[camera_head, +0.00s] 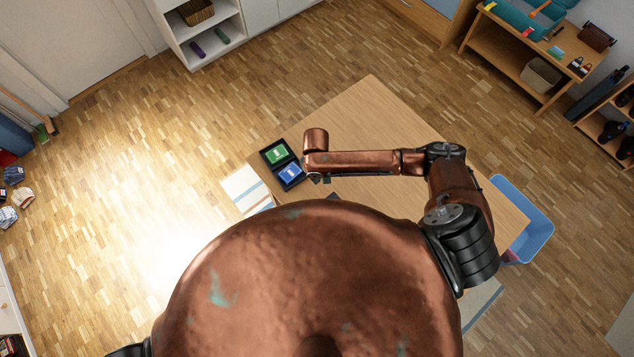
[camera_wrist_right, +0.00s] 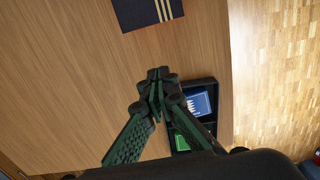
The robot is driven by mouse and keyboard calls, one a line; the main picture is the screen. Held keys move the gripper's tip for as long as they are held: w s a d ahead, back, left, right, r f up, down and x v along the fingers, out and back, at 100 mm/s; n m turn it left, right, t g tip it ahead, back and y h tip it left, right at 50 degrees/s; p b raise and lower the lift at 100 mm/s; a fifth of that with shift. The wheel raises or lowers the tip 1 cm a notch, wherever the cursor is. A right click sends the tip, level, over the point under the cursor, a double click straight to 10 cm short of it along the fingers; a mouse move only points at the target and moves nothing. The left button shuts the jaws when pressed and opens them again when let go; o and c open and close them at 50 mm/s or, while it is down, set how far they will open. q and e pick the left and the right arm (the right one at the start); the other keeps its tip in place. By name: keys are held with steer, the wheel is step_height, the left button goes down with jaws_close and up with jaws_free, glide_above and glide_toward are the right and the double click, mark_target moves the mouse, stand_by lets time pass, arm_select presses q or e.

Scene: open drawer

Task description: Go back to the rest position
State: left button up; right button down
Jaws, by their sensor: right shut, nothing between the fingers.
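My right arm reaches across the wooden table (camera_head: 370,115) in the head view. Its gripper (camera_head: 318,179) shows only as a small dark part under the end of the copper arm. In the right wrist view the green and black fingers of my right gripper (camera_wrist_right: 155,82) meet at their tips, shut and empty, over the tabletop (camera_wrist_right: 75,90). My left gripper is out of view.
A black two-part tray (camera_head: 268,155) holds a green card (camera_head: 277,154) and a blue card (camera_head: 291,172), close beside my right gripper. A dark striped item (camera_wrist_right: 148,12) lies on the table. A blue bin (camera_head: 533,222) stands at the table's right edge.

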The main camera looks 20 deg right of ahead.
steer(key=shift+s+d+r, duration=0.1)
steer(key=shift+d+r, duration=0.05)
steer(key=shift+r, duration=0.35)
